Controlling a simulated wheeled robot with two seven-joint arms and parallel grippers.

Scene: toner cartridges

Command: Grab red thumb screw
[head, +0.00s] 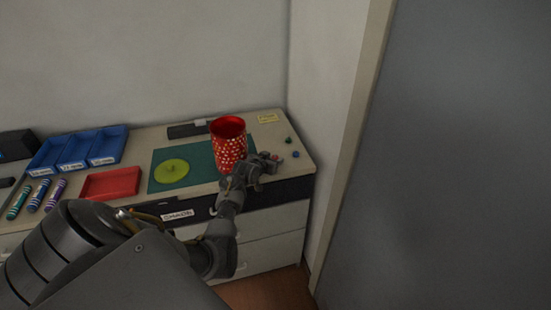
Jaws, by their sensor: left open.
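The red thumb screw (275,157) is a tiny red spot near the right end of the desk top, right at the fingertips of my left gripper (268,162). My left gripper reaches in from the left, low over the desk's front right part, with its fingers pointing right. It is open. The fingers partly cover the screw, and I cannot tell whether they touch it or sit around it. A small blue knob (295,154) lies just right of it, and a small green knob (288,140) lies farther back. My right gripper is out of view.
A red dotted canister (229,150) stands close behind my left gripper on a green mat (201,154) with a yellow-green disc (172,171). A red tray (111,183), blue bins (77,150) and several cartridges (39,195) are to the left. A wall bounds the desk's right end.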

